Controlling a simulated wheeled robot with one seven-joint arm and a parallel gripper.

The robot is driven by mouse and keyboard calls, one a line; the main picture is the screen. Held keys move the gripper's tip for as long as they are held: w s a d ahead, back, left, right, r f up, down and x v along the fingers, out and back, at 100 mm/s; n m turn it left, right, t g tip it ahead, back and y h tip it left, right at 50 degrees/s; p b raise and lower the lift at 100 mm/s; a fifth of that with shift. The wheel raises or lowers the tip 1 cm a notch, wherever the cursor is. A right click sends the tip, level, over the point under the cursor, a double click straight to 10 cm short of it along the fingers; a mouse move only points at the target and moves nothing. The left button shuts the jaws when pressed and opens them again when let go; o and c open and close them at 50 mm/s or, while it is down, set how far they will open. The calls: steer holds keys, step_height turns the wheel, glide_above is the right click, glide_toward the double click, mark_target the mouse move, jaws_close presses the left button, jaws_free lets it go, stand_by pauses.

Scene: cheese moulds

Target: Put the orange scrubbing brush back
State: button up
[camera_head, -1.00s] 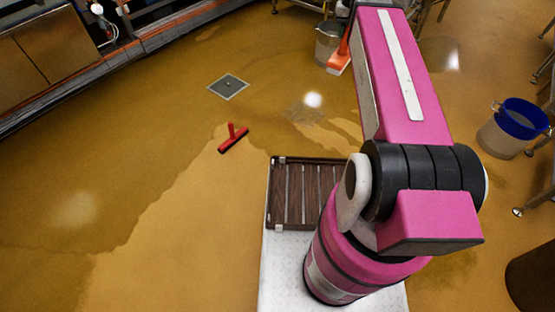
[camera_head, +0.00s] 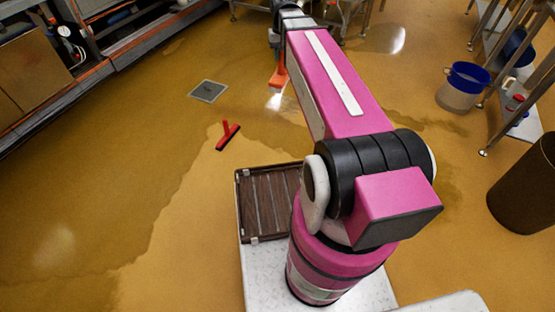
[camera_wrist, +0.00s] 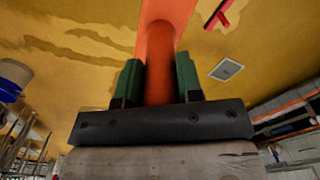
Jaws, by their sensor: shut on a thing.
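The orange scrubbing brush (camera_head: 279,77) shows beyond the far end of my pink arm in the head view, raised above the wet floor. In the wrist view its orange handle (camera_wrist: 159,70) runs between the two green fingers of my gripper (camera_wrist: 159,83). The gripper is shut on it, with a finger against each side. In the head view the arm partly hides the gripper and the brush. The bristles cannot be made out.
A red squeegee (camera_head: 228,136) lies on the floor near a square drain (camera_head: 208,91). A blue-rimmed bucket (camera_head: 463,88) stands at right by metal racks, with a dark brown barrel (camera_head: 524,183) nearer. A slatted rack (camera_head: 240,205) sits on my base. Open floor lies left.

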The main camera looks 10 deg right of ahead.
steer(key=w+a+f, duration=0.2)
steer(key=f, duration=1)
steer(key=w+a+f, duration=0.1)
steer(key=f, duration=1.2)
steer(key=s+a+f+m, duration=0.1)
steer(key=s+f, duration=0.2)
steer(key=f, duration=0.9)
steer(key=s+a+f+m, duration=0.1)
steer(key=s+f, duration=0.2)
steer(key=f, duration=1)
steer(key=w+d+f, duration=0.5)
steer(key=w+f, duration=0.5)
steer(key=f, duration=0.1)
steer(key=shift+w+d, duration=0.15)
steer(key=shift+d, duration=0.2)
steer(key=shift+f, duration=0.1)
steer(key=o, duration=0.7)
steer(key=shift+c, duration=0.2)
steer(key=o, duration=0.3)
